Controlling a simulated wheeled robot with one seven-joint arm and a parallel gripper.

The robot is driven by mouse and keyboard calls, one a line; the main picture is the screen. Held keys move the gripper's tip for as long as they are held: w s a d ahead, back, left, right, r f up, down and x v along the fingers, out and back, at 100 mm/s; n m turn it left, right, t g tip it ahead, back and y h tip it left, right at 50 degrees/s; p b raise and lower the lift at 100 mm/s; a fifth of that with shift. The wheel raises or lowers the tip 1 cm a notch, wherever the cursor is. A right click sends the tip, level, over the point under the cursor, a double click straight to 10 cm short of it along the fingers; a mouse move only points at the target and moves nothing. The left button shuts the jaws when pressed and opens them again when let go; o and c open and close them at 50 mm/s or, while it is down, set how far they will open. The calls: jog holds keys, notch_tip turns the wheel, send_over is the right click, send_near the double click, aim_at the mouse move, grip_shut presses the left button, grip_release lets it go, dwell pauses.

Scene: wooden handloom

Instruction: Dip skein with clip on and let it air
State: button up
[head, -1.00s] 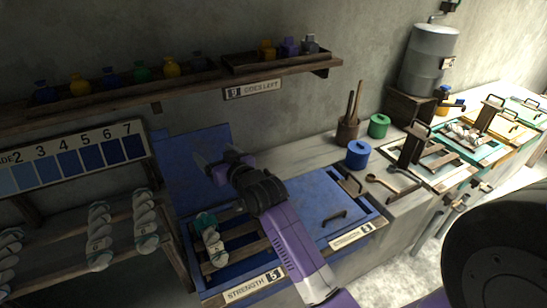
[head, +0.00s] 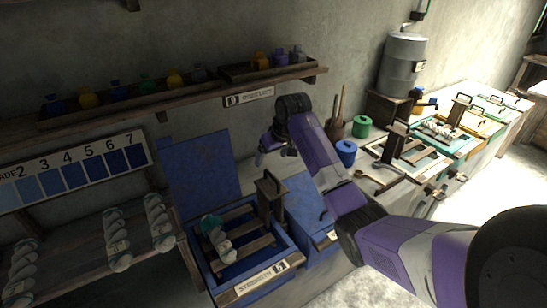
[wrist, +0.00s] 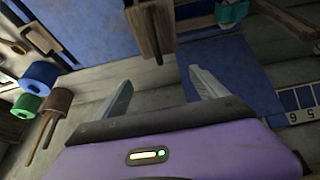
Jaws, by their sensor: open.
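A white skein (head: 222,246) with a teal clip (head: 210,223) on its upper end lies on the wooden slats (head: 242,242) of the open blue vat (head: 207,276). My gripper (head: 273,152) is open and empty, raised above and to the right of the skein. In the wrist view, my gripper (wrist: 160,77) has its two fingers spread apart. An upright wooden block with a handle (head: 270,192) stands at the vat's right side, below my gripper. The block (wrist: 150,30) shows beyond the fingers in the wrist view, and the teal clip (wrist: 232,12) is at the top edge.
A blue panel (head: 200,172) stands upright behind the vat. More skeins (head: 116,240) lie on the left rack under the numbered shade card (head: 75,172). A bottle shelf (head: 180,98) runs above. Blue (head: 346,150) and green (head: 362,126) pots and other vats (head: 415,152) stand right.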

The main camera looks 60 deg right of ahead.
aim_at(272, 175)
notch_tip(272, 175, down, 9)
jog(key=shift+b, duration=1.1)
jog(key=shift+r+p, duration=0.3)
jog(key=shift+r, duration=0.05)
jog(key=shift+a+f, duration=0.1)
jog(key=shift+f, duration=0.05)
jog(key=shift+f, duration=0.2)
grip_shut()
